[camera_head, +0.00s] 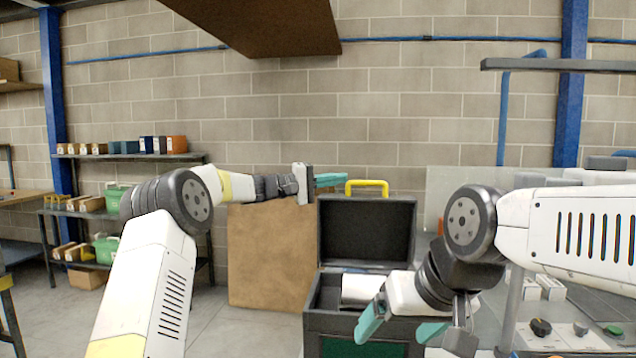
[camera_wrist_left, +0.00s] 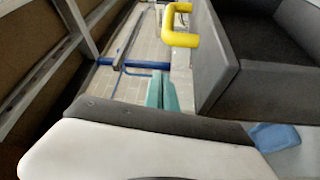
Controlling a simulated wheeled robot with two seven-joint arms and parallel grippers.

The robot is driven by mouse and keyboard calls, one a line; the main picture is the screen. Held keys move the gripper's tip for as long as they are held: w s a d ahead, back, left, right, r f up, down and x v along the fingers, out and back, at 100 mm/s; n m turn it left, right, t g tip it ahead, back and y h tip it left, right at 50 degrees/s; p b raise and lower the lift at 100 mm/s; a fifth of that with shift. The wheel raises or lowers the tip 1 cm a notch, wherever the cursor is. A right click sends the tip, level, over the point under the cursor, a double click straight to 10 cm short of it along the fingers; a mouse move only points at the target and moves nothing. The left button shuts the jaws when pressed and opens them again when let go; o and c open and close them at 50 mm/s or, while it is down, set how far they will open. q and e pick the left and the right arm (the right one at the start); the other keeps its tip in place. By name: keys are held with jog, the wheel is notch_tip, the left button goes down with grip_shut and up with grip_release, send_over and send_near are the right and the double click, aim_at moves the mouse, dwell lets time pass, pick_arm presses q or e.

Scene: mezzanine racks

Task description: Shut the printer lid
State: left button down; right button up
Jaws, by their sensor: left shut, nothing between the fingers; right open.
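The printer is a dark box (camera_head: 326,297) with a green front panel and a white roll (camera_head: 360,289) inside. Its lid (camera_head: 324,235) stands open and upright at the back, with a yellow handle (camera_head: 367,184) on its top edge. My left gripper (camera_head: 331,180) is shut and empty at the lid's upper left corner, left of the handle. In the left wrist view its teal fingers (camera_wrist_left: 162,94) are together beside the lid (camera_wrist_left: 215,60), below the yellow handle (camera_wrist_left: 180,39); contact is unclear. My right gripper (camera_head: 402,328) is open before the printer's right front, hiding part of it.
A brown board (camera_head: 270,256) stands left of the printer. Shelves with small boxes (camera_head: 130,156) are at the far left. A grey table (camera_head: 580,300) with small parts lies at the right. A brown panel (camera_head: 260,25) hangs overhead.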

aim_at(339, 195)
pick_arm(q)
jog(key=shift+s+f, duration=0.2)
jog(key=shift+s, duration=0.75)
jog(key=shift+s+f, duration=0.15)
jog(key=shift+s, duration=0.8)
jog(key=shift+s, duration=0.1)
